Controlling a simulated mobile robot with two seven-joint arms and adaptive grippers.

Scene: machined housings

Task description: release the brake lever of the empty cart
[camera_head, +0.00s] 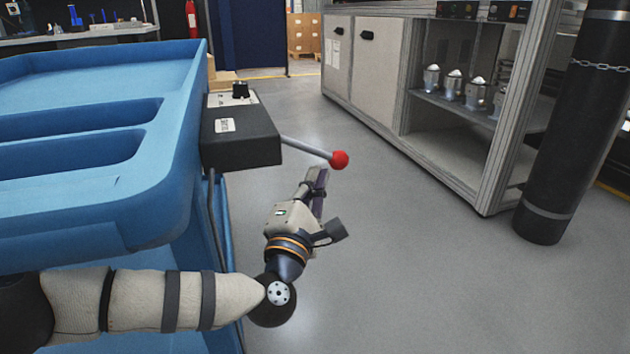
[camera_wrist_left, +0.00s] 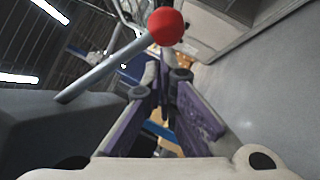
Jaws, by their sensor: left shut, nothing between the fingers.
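The blue cart (camera_head: 165,185) stands at the left in the head view, and the part of its top that I see is empty. A dark brake box (camera_head: 240,138) sits at its corner. The brake lever (camera_head: 305,147), a grey rod with a red ball knob (camera_head: 340,159), sticks out to the right from the box, sloping slightly down in the picture. In the left wrist view the rod (camera_wrist_left: 104,68) and red ball (camera_wrist_left: 166,26) show above the fingers. My left gripper (camera_head: 320,176) is shut and empty, just below the ball in the picture, apart from it. My right gripper is out of view.
A grey-framed cabinet (camera_head: 370,75) with several metal housings (camera_head: 453,82) on its shelf stands at the right. A black post (camera_head: 565,140) with a chain stands beside it. The grey floor (camera_head: 420,260) between cart and cabinet is clear.

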